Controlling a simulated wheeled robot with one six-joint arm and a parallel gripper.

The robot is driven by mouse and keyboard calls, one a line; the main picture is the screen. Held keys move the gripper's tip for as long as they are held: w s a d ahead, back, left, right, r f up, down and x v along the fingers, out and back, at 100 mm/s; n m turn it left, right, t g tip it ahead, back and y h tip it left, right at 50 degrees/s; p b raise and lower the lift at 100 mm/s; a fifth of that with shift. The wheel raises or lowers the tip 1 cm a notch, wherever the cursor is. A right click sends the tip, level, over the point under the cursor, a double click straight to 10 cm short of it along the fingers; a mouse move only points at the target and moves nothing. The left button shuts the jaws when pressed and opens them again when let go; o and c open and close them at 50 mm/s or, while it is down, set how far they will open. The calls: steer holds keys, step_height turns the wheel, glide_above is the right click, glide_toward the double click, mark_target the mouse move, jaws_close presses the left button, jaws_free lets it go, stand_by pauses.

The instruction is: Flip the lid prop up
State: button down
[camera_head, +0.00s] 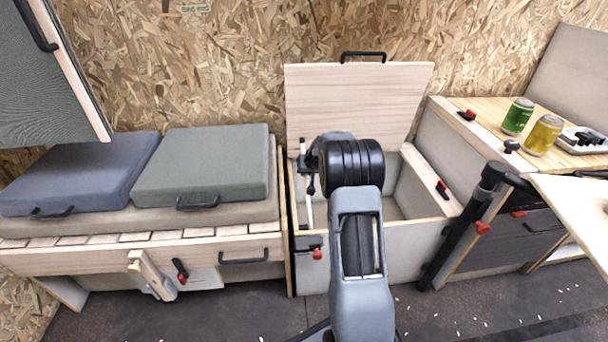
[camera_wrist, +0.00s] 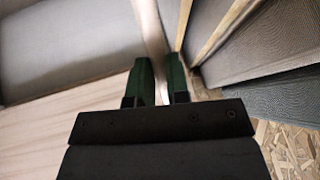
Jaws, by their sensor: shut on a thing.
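The lid (camera_head: 360,100) of the bench box stands raised, with its pale wooden inner face towards me and a black handle on its top edge. The lid prop (camera_head: 307,212) is a thin pale bar at the left inside of the box, roughly upright in the head view. My gripper (camera_head: 309,160) is at its upper part, partly hidden by my own wrist. In the wrist view my gripper's green fingers (camera_wrist: 159,82) are closed on the pale lid prop (camera_wrist: 152,32). Whether the prop's upper end touches the lid cannot be told.
The open box (camera_head: 375,262) has a red-tipped latch (camera_head: 317,254) on its front. Blue (camera_head: 85,172) and green (camera_head: 205,165) cushions lie on the left bench. The right counter holds green (camera_head: 517,117) and yellow (camera_head: 543,135) cans. A dark post stands right of the box.

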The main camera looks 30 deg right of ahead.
steer(key=shift+s+d, duration=0.1)
steer(key=c, duration=1.3)
jaws_free()
steer(key=shift+s+r, duration=0.1)
steer(key=shift+r, duration=0.05)
steer(key=shift+o, duration=1)
steer(key=p+v, duration=0.4)
steer(key=v, duration=0.9)
steer(key=shift+s+r, duration=0.2)
steer(key=shift+r, duration=0.05)
